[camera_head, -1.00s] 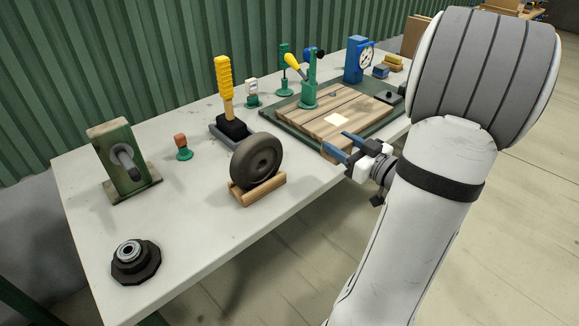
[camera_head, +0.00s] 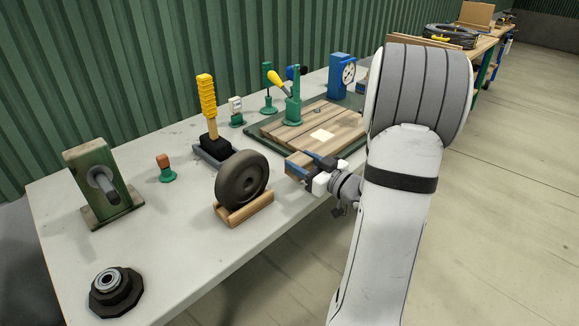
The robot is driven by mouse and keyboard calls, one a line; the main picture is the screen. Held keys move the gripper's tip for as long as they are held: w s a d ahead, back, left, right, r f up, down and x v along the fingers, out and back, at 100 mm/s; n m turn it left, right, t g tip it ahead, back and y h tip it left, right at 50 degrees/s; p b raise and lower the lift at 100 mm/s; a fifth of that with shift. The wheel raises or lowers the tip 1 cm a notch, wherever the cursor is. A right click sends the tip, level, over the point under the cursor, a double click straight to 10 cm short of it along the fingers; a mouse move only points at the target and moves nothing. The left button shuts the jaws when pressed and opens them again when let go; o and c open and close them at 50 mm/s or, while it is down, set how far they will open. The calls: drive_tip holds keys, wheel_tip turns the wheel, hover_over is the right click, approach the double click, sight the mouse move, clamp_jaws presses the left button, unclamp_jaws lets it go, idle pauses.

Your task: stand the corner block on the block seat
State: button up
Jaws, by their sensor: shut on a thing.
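My gripper (camera_head: 302,164) is near the front edge of the bench, beside the near corner of the wooden-slatted board. Its blue fingers are shut on a small brown wooden piece (camera_head: 299,157), which I take to be the corner block. The fingers hide much of it, so its full shape and tilt cannot be told. A pale square (camera_head: 322,135) on the slatted board looks like the block seat. It is bare, and the gripper is apart from it, nearer the camera and to its left.
A black wheel (camera_head: 242,178) on a wooden cradle stands just left of my gripper. A green post with a yellow-handled lever (camera_head: 293,108) stands on the slatted board (camera_head: 345,122). A blue gauge stand (camera_head: 338,76) is behind.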

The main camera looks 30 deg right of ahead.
drive_tip(key=shift+w+a+f+b, duration=0.1)
drive_tip(key=shift+w+a+f, duration=0.15)
drive_tip(key=shift+w+f, duration=0.35)
drive_tip(key=shift+w+a+f+b, duration=0.15)
drive_tip(key=shift+w+a+f, duration=0.2)
drive_tip(key=shift+w, duration=0.55)
drive_tip(key=shift+w+a+f+b, duration=0.1)
drive_tip(key=shift+w+a+f, duration=0.1)
drive_tip(key=shift+w+f, duration=0.4)
drive_tip(key=shift+w+r, duration=0.15)
drive_tip(key=shift+w, duration=0.05)
drive_tip(key=shift+f, duration=0.25)
drive_tip(key=o, duration=1)
drive_tip(key=shift+r, duration=0.1)
